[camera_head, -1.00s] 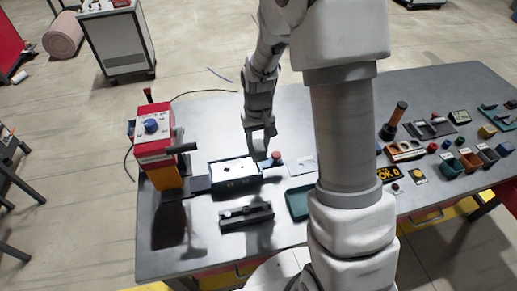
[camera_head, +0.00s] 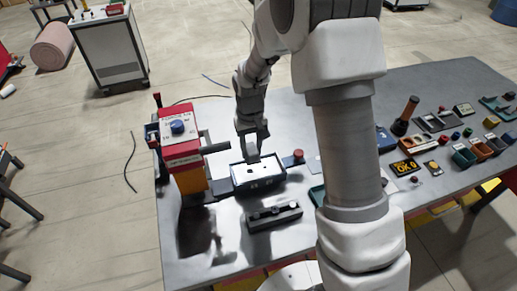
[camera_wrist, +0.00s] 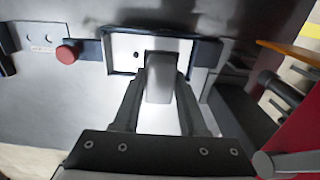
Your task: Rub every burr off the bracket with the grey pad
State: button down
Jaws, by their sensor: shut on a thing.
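My gripper (camera_head: 252,150) is over a white plate, which I take for the bracket (camera_head: 264,171), lying flat in a dark blue-edged fixture (camera_head: 259,184). In the wrist view, my gripper (camera_wrist: 160,85) is shut on a light grey block, which looks like the grey pad (camera_wrist: 159,85). The block hides the middle of the bracket (camera_wrist: 121,48). A dark round spot shows on the bracket beside the block; I cannot tell if it is a hole or a burr. I cannot tell if the pad touches the bracket.
A red machine (camera_head: 181,150) with a blue knob stands left of the fixture. A red button (camera_head: 298,155) is at the fixture's right. A dark slotted block (camera_head: 274,216) lies in front.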

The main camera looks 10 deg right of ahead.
jog(key=shift+w+a+f, duration=0.1)
jog(key=shift+a+f, duration=0.05)
jog(key=shift+a, duration=0.15)
dwell(0.4)
jog(key=shift+f+b, duration=1.65)
jog(key=shift+f, duration=0.35)
jog(key=shift+r, duration=0.15)
